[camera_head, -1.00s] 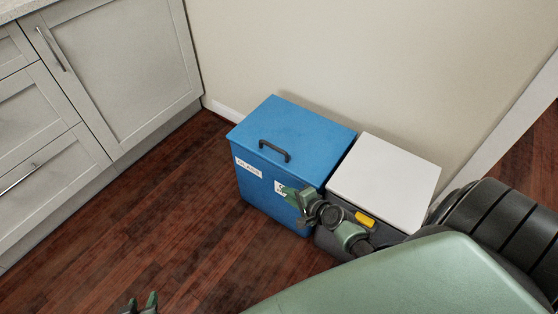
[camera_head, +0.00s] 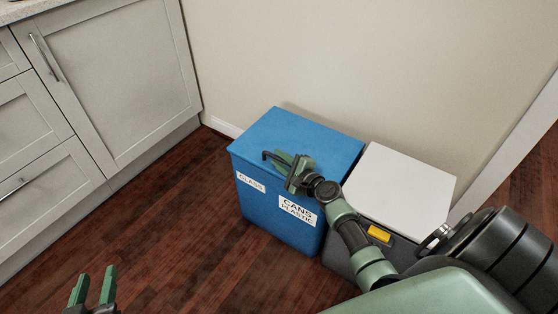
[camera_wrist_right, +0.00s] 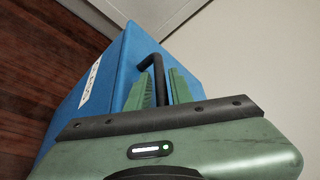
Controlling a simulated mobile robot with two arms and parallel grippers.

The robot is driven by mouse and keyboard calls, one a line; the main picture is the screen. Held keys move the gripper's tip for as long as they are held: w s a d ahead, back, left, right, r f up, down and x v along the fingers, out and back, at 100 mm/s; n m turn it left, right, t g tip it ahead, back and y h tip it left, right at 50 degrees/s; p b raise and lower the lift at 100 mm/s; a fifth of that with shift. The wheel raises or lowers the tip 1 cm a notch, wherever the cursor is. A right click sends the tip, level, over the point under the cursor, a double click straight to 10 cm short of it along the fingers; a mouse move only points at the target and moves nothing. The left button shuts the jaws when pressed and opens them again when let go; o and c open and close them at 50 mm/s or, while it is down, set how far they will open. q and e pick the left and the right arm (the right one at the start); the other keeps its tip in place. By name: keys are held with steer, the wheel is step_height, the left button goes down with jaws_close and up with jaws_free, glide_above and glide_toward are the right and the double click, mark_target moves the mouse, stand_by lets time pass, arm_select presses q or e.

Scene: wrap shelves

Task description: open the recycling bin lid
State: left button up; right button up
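The blue recycling bin (camera_head: 270,205) stands against the wall, its blue lid (camera_head: 300,133) shut. A dark bar handle (camera_head: 268,155) is on the lid near the front edge, partly hidden by my right gripper in the head view. My right gripper (camera_head: 291,160) is at the handle's right part. In the right wrist view, the dark handle (camera_wrist_right: 151,64) passes between its two green fingers (camera_wrist_right: 161,88), which look open around it; contact is unclear. My left gripper (camera_head: 93,287) is open and empty, low at the left over the floor.
A grey bin with a white lid (camera_head: 400,185) and yellow label stands close to the blue bin's right, partly behind my right arm. Grey kitchen cabinets (camera_head: 110,75) are at the left. The wooden floor (camera_head: 180,220) in front is clear. The wall is behind the bins.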

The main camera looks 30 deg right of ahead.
steer(key=shift+w, duration=0.2)
jaws_close()
steer(key=shift+f, duration=0.1)
stand_by(1.3)
